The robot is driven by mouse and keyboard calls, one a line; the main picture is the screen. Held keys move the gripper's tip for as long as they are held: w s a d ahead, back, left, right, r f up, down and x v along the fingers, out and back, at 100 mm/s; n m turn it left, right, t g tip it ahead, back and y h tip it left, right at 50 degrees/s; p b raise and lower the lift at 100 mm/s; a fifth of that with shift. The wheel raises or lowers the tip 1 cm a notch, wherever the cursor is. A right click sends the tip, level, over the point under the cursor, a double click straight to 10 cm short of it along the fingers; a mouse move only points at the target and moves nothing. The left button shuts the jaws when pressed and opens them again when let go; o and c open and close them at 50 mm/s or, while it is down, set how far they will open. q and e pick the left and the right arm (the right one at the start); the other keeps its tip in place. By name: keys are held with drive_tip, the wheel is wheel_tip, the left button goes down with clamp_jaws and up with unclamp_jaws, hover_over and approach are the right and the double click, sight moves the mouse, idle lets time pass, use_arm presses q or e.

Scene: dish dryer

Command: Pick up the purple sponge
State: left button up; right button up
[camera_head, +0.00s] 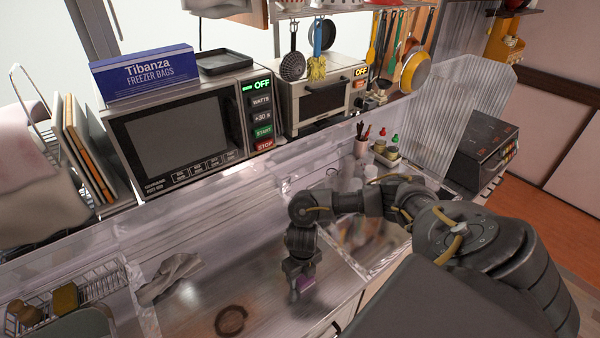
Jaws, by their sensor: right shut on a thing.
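The purple sponge (306,285) is a small purple block near the front edge of the steel counter. My right gripper (299,290) is at the end of the arm that comes in from the right, pointing down. It is shut on the sponge and covers part of it. I cannot tell whether the sponge touches the counter. My left gripper is not in view.
A grey crumpled cloth (172,276) and a brown ring-shaped thing (231,321) lie on the counter (270,265). A wire rack (100,283) with sponges stands at the left. A microwave (180,130) and a toaster oven (325,95) stand behind. A sink area lies beyond my right arm.

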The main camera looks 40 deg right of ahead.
drive_tip(key=shift+r, duration=0.6)
drive_tip(key=r, duration=0.3)
drive_tip(key=shift+a+p, duration=0.25)
drive_tip(key=shift+p, duration=0.05)
drive_tip(key=s+a+r, duration=0.1)
drive_tip(key=a+r, duration=0.2)
drive_tip(key=a, duration=0.1)
drive_tip(key=s+a+r+p, duration=0.1)
drive_tip(key=a+r, duration=0.2)
drive_tip(key=a, duration=0.1)
drive_tip(key=s+a+r+p, duration=0.1)
drive_tip(key=s+a+r, duration=0.1)
drive_tip(key=a, duration=0.3)
drive_tip(key=shift+r, duration=0.4)
